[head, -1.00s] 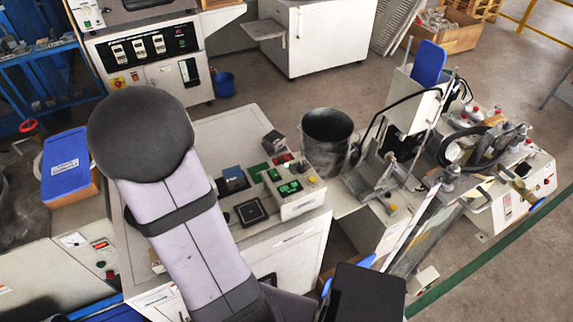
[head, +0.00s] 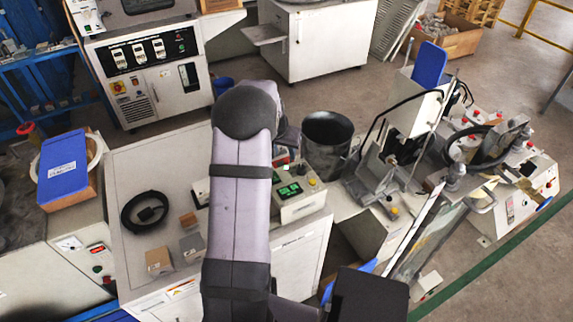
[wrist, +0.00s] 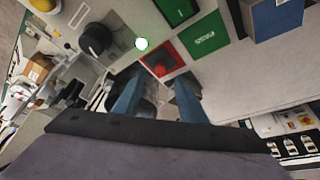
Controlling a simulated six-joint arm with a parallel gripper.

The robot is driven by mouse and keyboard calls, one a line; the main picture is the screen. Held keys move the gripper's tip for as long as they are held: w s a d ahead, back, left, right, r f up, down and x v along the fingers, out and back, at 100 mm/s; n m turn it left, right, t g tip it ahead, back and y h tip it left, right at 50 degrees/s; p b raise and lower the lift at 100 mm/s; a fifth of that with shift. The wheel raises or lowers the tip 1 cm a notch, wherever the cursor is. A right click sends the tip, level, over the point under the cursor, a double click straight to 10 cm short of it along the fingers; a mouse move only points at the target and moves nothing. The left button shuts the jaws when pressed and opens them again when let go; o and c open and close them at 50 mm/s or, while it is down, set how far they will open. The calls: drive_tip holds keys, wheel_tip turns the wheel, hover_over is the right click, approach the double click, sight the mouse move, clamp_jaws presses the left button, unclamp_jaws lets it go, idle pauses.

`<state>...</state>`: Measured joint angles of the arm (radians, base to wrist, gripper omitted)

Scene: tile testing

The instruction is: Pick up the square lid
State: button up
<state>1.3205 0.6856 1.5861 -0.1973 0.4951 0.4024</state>
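I see no contact with the red piece.
A black bin (head: 326,142) stands to the right.

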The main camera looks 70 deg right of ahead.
sight(287, 160)
drive_tip(key=shift+p+x, duration=1)
drive_tip(key=shift+x, duration=2.1)
clamp_jaws()
